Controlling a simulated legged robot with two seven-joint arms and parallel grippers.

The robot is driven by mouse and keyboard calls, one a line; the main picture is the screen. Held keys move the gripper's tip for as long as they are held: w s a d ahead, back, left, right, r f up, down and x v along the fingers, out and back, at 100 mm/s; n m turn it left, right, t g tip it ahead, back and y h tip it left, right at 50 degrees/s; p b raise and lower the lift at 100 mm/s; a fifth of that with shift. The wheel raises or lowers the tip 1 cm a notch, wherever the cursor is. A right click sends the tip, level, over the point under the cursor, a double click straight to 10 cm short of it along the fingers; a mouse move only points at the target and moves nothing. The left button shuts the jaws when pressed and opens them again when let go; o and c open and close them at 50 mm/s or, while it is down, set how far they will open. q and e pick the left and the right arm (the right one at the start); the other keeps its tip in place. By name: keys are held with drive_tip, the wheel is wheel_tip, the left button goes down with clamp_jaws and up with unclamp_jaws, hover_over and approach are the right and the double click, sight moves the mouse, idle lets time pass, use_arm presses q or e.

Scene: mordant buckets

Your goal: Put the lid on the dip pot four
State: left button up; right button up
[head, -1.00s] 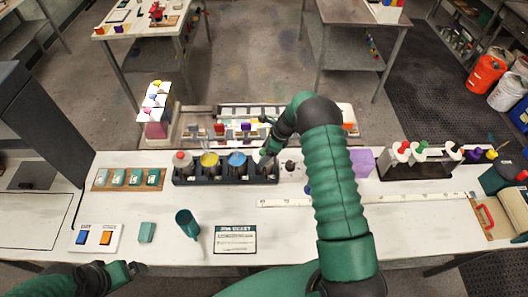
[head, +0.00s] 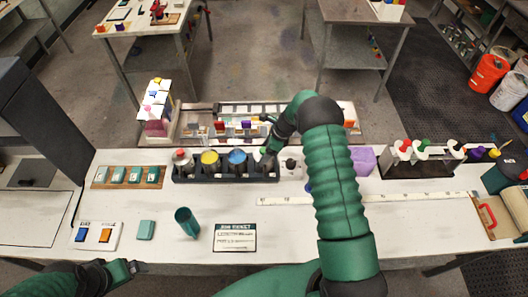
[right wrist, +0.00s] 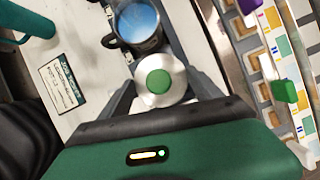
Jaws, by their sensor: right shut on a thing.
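A black rack (head: 225,179) on the bench holds a row of dip pots. The first has a pale lid with a red knob (head: 181,153); then come an open yellow pot (head: 209,159) and an open blue pot (head: 237,159). My right gripper (head: 265,155) is at the fourth position, at the right end. In the right wrist view, its fingers are shut on a round silver lid (right wrist: 176,92) with a green knob, beside the blue pot (right wrist: 137,22). The lid hides the pot below, so I cannot tell whether it is seated. My left gripper (head: 134,267) is low at the left, its jaws unclear.
A teal cup (head: 187,223), a job ticket (head: 235,238) and a teal block (head: 146,230) lie in front of the rack. A pale item with a dark knob (head: 290,164) stands just right of it. A purple block (head: 362,160) is further right.

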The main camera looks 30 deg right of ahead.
drive_tip(key=o, duration=1)
drive_tip(key=shift+s+f, duration=0.1)
drive_tip(key=shift+f, duration=0.05)
drive_tip(key=o, duration=0.5)
drive_tip(key=shift+a, duration=0.2)
drive_tip(key=shift+c, duration=0.2)
use_arm(q)
drive_tip(key=shift+w+a+f, duration=0.1)
drive_tip(key=shift+w+a, duration=0.05)
drive_tip(key=shift+a, duration=0.2)
use_arm(e)
drive_tip(key=shift+w, duration=0.2)
drive_tip(key=shift+s+r, duration=0.1)
drive_tip(key=shift+r, duration=0.15)
use_arm(q)
drive_tip(key=b+x, duration=0.2)
drive_tip(key=s+b+x, duration=0.1)
drive_tip(key=b+x, duration=0.1)
drive_tip(key=b, duration=0.1)
drive_tip(key=shift+d+f, duration=0.1)
drive_tip(key=shift+f, duration=0.4)
use_arm(e)
drive_tip(key=v, duration=1.6)
drive_tip(key=shift+r, duration=0.2)
use_arm(q)
drive_tip(key=shift+d, duration=0.1)
use_arm(e)
drive_tip(key=shift+d, duration=0.1)
